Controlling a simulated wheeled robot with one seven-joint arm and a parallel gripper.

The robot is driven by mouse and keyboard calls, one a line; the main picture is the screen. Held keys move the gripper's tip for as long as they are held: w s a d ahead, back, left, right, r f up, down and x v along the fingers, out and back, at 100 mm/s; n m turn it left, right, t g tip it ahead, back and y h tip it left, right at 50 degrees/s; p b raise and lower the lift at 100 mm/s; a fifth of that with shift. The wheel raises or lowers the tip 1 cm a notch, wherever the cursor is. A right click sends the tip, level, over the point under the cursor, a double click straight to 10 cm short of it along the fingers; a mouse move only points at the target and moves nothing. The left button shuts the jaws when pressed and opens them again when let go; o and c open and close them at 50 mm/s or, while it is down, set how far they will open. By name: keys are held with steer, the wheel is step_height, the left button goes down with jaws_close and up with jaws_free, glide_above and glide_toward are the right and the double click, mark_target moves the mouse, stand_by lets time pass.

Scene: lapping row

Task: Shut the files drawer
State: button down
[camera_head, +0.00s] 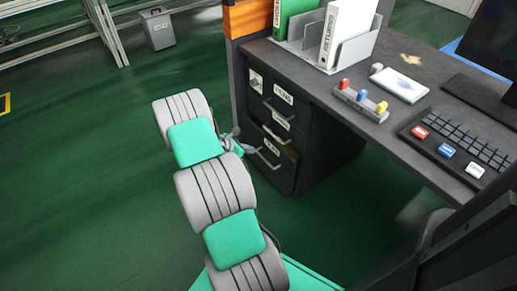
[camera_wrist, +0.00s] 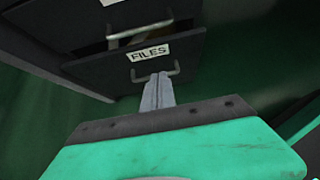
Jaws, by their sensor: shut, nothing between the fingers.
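The files drawer (camera_head: 273,174) is the dark lowest drawer of the pedestal under the desk in the head view. Its front, with a white FILES label (camera_wrist: 150,53), fills the upper part of the wrist view. It stands partly open, with a dark gap and something pale showing behind its top edge. Its bar handle (camera_wrist: 156,71) is below the label. My gripper (camera_wrist: 158,78) is shut and empty, its fingertips at the handle; I cannot tell whether they touch it. In the head view my arm partly hides the gripper beside the drawer.
The drawers above (camera_head: 277,115) carry labels and handles. On the desk (camera_head: 325,93) are a file holder (camera_head: 357,48), a rack of coloured pegs (camera_head: 361,98) and a keyboard (camera_head: 462,140).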

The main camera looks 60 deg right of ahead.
steer(key=w+a+f+n+b, duration=0.1)
steer(key=a+f+n+b, duration=0.15)
steer(key=a+f, duration=0.4)
steer(key=m+g+h, duration=0.2)
steer(key=m+h, duration=0.1)
steer(key=h, duration=0.2)
glide_toward(287, 157)
steer(key=shift+n, duration=0.25)
steer(key=b+x, duration=0.1)
steer(key=x, duration=0.1)
steer(key=b+x, duration=0.1)
steer(key=b, duration=0.1)
steer(key=b+x, duration=0.1)
steer(key=x, duration=0.1)
steer(key=shift+d+f+b, duration=0.2)
steer(key=shift+f+b, duration=0.15)
steer(key=shift+f, duration=0.1)
steer(key=shift+s+d, duration=0.2)
steer(key=shift+d, duration=0.3)
steer(key=shift+r, duration=0.1)
